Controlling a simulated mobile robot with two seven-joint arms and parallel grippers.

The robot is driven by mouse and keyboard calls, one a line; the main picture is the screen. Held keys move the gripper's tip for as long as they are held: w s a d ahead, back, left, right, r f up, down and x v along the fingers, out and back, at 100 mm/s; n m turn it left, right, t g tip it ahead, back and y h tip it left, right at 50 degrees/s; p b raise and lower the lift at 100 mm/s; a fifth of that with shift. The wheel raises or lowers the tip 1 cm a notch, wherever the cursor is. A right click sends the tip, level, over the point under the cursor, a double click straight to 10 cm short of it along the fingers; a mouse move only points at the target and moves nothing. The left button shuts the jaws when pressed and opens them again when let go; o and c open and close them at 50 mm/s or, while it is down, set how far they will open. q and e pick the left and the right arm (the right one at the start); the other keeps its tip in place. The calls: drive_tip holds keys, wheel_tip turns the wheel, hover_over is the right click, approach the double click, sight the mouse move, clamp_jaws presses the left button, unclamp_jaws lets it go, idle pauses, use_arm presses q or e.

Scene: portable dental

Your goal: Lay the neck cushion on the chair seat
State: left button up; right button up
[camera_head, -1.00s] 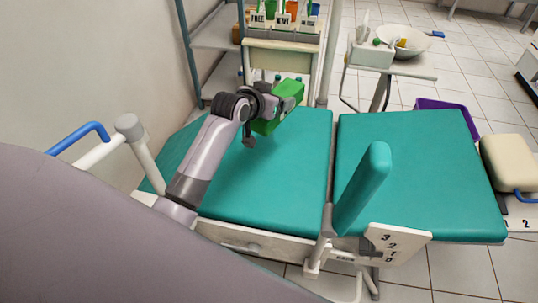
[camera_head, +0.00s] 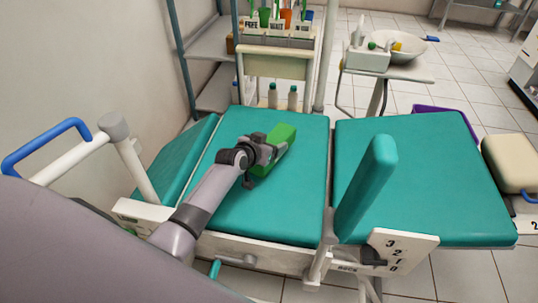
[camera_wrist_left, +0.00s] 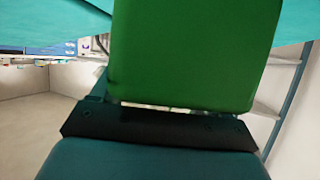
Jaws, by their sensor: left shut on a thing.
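The neck cushion (camera_head: 281,136) is a green block held at the end of my left gripper (camera_head: 266,154), over the left teal section of the chair seat (camera_head: 285,205). My left gripper is shut on the cushion. In the head view I cannot tell whether the cushion touches the seat. In the left wrist view the cushion (camera_wrist_left: 195,50) fills the upper middle, with a dark bar below it and teal padding (camera_wrist_left: 150,162) at the bottom. My right gripper is not in view.
A teal armrest (camera_head: 366,185) stands up between the seat and the right chair section (camera_head: 430,165). A white rail with a blue handle (camera_head: 45,145) is at left. A shelf with bottles (camera_head: 282,97) stands behind. A basin (camera_head: 393,42) is at the back right.

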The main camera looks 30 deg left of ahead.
use_arm(q)
drive_tip(key=shift+f+b, duration=0.6)
drive_tip(key=shift+f, duration=1.2)
drive_tip(key=shift+f, duration=0.1)
drive_tip(key=o, duration=1.1)
